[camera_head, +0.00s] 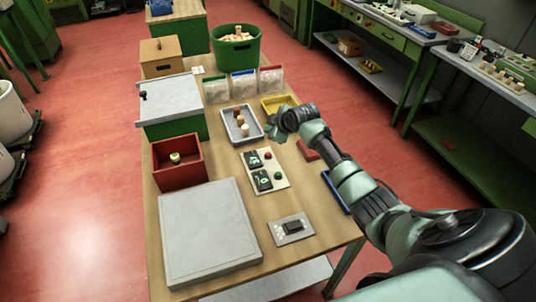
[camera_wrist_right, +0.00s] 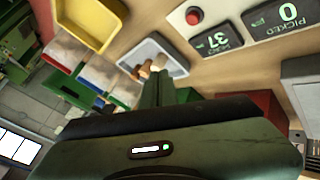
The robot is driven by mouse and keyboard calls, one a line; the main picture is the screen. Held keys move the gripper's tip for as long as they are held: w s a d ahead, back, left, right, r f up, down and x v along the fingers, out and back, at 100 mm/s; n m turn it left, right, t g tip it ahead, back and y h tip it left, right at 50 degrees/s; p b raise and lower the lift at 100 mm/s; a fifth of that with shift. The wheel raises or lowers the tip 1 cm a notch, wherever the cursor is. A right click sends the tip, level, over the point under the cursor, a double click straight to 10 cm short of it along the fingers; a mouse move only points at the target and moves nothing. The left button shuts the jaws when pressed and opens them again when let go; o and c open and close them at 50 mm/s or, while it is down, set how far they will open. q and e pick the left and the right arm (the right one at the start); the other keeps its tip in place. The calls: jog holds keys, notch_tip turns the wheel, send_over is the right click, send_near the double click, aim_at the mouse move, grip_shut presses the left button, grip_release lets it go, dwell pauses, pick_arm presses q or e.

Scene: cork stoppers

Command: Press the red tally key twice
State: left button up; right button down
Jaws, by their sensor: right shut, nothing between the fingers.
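The tally panel (camera_head: 275,187) lies on the wooden table, with two dark displays, a red key (camera_head: 267,155) and a green key (camera_head: 278,176). In the right wrist view the red key (camera_wrist_right: 193,15) stands beside a display reading 37 (camera_wrist_right: 217,40). The other display (camera_wrist_right: 277,20) reads 0, with the word PICKED. My right gripper (camera_head: 273,136) is above the table, just beyond the red key and beside the grey tray. Its fingers (camera_wrist_right: 157,88) are shut and empty. They appear apart from the key. My left gripper is not in view.
A grey tray (camera_head: 257,129) with several corks lies left of the gripper, and a yellow tray (camera_head: 270,101) lies behind. A red box (camera_head: 202,173) holding a cork, a large grey plate (camera_head: 210,238) and a small device (camera_head: 282,238) surround the panel.

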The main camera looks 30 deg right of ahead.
jog(key=b, duration=0.6)
send_over(270, 155)
notch_tip(270, 155, down, 7)
jog(key=shift+r, duration=0.1)
jog(key=shift+f+b, duration=0.5)
jog(key=shift+f, duration=0.4)
dwell(0.7)
jog(key=shift+f, duration=0.1)
jog(key=shift+f, duration=0.3)
jog(key=shift+a+f+b, duration=0.1)
jog(key=shift+f+b, duration=0.35)
jog(key=shift+f, duration=0.05)
dwell(0.6)
dwell(0.3)
jog(key=shift+r+p, duration=0.85)
jog(key=shift+r, duration=0.05)
